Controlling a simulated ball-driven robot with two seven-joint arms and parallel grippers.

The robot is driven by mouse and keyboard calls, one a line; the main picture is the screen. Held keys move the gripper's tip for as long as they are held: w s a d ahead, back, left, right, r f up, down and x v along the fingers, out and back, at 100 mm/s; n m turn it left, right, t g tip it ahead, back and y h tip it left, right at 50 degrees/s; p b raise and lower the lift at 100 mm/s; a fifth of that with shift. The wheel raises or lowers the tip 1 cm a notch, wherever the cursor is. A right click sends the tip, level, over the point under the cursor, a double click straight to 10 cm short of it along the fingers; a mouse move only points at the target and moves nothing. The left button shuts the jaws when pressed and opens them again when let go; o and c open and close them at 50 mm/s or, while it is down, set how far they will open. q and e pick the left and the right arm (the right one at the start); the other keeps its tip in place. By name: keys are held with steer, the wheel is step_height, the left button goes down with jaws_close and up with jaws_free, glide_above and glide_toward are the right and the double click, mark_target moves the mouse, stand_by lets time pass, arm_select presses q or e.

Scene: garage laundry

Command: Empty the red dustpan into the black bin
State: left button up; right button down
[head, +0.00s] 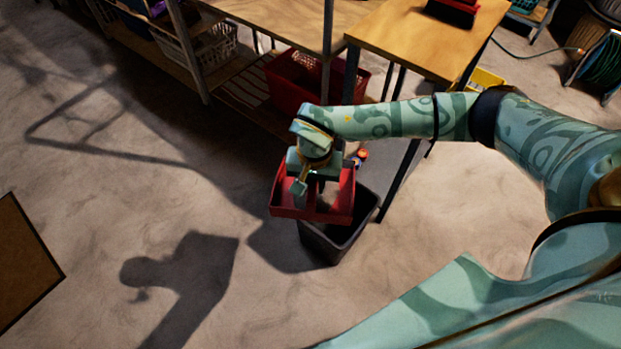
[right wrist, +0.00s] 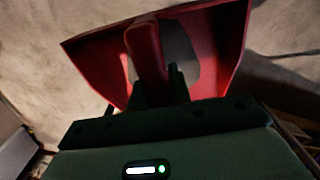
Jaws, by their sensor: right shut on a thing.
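The red dustpan (head: 283,202) is held in my right gripper (head: 312,180), above the black bin and partly in front of it. In the right wrist view the red dustpan (right wrist: 218,50) spreads out ahead, and my right gripper (right wrist: 158,90) is shut on its handle. The black bin (head: 336,245) stands on the floor below and slightly right of the dustpan. Its inside is dark and its far part is hidden behind the dustpan and arm. I cannot tell what the dustpan holds. My left gripper is not in view.
A wooden table (head: 420,38) stands behind my right arm, its leg close to the bin. A shelf (head: 285,22) with a red crate (head: 290,85) is at the back. A brown panel (head: 22,265) is at the left edge. The floor at left and front is clear.

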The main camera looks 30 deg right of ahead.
arm_select(q)
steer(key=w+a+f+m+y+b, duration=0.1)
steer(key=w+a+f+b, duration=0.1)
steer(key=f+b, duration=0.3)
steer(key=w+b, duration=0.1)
steer(key=b, duration=0.2)
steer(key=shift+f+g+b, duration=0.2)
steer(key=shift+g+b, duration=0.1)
arm_select(e)
step_height(320, 180, down, 21)
steer(key=w+d+m, duration=0.2)
steer(key=m, duration=0.4)
steer(key=shift+w+d+r, duration=0.15)
steer(key=shift+w+r, duration=0.05)
steer(key=shift+w, duration=0.1)
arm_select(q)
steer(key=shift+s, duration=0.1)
